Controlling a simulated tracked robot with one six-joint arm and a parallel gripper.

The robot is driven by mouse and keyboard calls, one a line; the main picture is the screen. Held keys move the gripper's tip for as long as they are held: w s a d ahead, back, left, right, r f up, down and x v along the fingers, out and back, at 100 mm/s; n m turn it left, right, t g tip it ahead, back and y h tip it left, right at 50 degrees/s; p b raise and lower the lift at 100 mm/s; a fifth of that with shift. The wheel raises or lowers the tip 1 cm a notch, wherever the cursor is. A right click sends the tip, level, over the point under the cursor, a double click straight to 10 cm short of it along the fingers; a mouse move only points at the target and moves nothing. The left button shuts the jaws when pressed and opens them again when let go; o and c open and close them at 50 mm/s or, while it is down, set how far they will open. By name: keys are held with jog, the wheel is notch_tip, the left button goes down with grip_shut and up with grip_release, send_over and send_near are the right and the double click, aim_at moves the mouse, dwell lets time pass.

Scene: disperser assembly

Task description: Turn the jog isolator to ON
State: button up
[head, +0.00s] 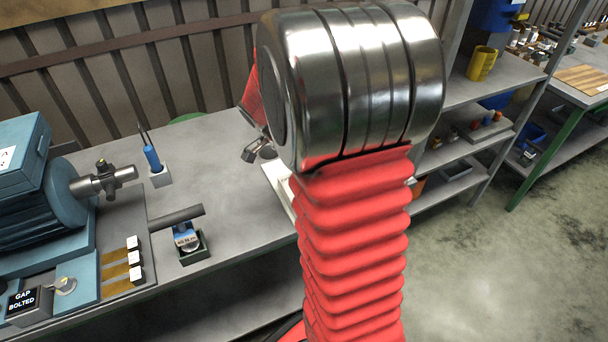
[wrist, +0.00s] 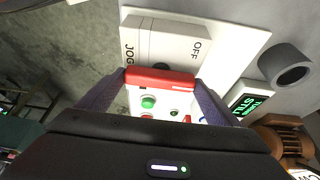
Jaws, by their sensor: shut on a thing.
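The jog isolator (wrist: 165,38) is a pale box on a white panel, at the top of the wrist view. It carries the words JOG and OFF. Its red handle (wrist: 160,77) lies crosswise between the two fingers of my gripper (wrist: 160,80), which is shut on it, one finger at each end. No ON mark can be made out. In the head view my gripper (head: 260,150) is partly hidden behind my arm, low over the bench by the edge of a white panel (head: 279,182). The isolator itself is hidden there.
A green button (wrist: 148,102) and other small controls sit just below the handle, between the fingers. A grey tube (wrist: 287,65) and a green-lit display (wrist: 250,104) are to the right. In the head view, a blue machine (head: 40,210) stands on the bench's left.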

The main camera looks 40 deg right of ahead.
jog(key=shift+w, duration=0.2)
jog(key=o, duration=0.9)
jog(key=shift+s, duration=0.1)
jog(key=v, duration=1.3)
jog(key=shift+a+r, duration=0.1)
jog(key=shift+r, duration=0.25)
